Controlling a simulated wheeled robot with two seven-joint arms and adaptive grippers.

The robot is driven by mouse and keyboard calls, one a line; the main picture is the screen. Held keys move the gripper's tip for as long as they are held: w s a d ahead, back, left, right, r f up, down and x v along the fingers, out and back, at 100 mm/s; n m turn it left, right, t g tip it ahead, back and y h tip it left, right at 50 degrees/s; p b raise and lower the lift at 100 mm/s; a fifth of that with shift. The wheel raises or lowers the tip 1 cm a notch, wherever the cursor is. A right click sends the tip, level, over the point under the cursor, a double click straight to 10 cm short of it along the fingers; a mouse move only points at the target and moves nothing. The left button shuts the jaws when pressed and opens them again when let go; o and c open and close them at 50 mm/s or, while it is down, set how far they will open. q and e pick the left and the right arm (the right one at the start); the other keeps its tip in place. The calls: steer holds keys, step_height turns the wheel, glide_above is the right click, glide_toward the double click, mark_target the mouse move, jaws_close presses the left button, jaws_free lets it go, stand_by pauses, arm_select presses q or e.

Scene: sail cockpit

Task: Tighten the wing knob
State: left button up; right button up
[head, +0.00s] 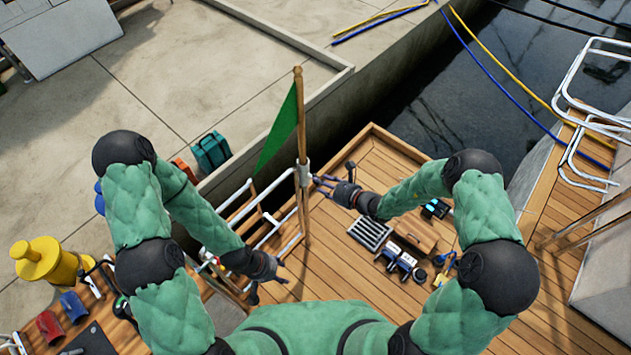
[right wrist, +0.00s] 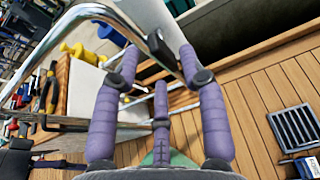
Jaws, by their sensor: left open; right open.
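A black knob (right wrist: 162,50), which looks like the wing knob, shows at the top of the right wrist view beside a pale tube (right wrist: 150,18). In the head view a white holder (head: 304,174) on the rail carries a wooden pole (head: 301,118) with a green flag (head: 277,132). The knob is not clear there. My right gripper (head: 321,182) is open just right of the holder. Its purple fingers (right wrist: 158,75) are spread with the knob between their tips; contact cannot be told. My left gripper (head: 281,272) is open and empty, low beside the rail.
A metal rail (head: 262,198) runs along the deck edge. A yellow bollard (head: 45,262) stands left. Deck planks at lower right are clear.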

mark_target(316, 184)
steer(key=shift+b+x, duration=0.4)
steer(key=shift+x, duration=1.6)
jaws_close()
